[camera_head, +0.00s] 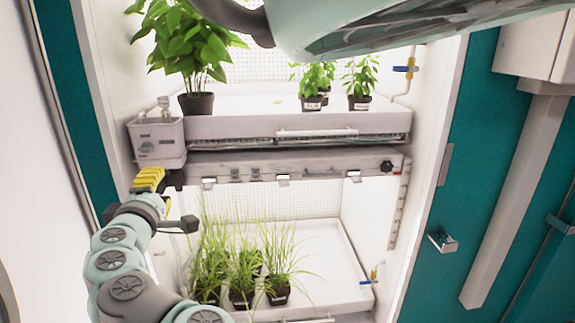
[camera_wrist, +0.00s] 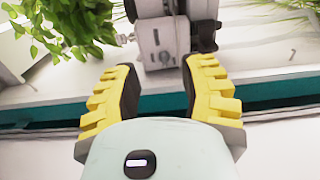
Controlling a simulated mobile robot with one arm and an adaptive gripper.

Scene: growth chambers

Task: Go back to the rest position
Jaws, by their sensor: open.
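My gripper (camera_head: 152,180) with yellow fingers is in front of the left side of the growth chamber, just below a light grey box (camera_head: 157,142) fixed at the upper tray's left corner. In the wrist view my gripper (camera_wrist: 160,92) has its two yellow fingers spread apart, with nothing between them. A grey and black fitting (camera_wrist: 165,40) shows beyond the fingertips. My arm reaches up from the bottom left in the head view.
The lower tray (camera_head: 335,260) bears several grassy plants (camera_head: 240,265). A teal wall with a metal handle (camera_head: 442,241) stands to the right.

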